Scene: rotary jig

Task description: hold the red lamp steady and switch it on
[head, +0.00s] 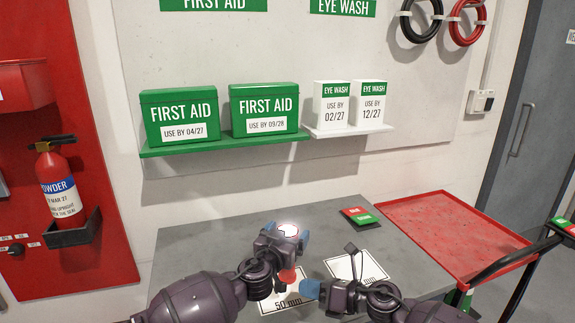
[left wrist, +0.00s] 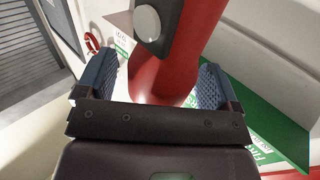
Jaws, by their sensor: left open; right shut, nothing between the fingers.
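The red lamp shows in the head view (head: 287,276) as a small red part below my left gripper, with a bright white round patch above it at the gripper. In the left wrist view the red lamp body (left wrist: 165,72) stands between the fingers, with a black plate and a round grey button (left wrist: 146,23) on it. My left gripper (head: 286,233) is open around the lamp, with gaps beside both blue fingers (left wrist: 155,88). My right gripper (head: 311,289) is shut and empty, low and just right of the lamp, apart from it. The lamp's lower end is hidden.
The grey table (head: 205,255) holds white sheets marked 50 mm (head: 357,268) and a red and green block (head: 360,216). A red cart tray (head: 445,235) stands at right. A green shelf (head: 225,143) with first aid boxes is on the wall behind. The table's left part is clear.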

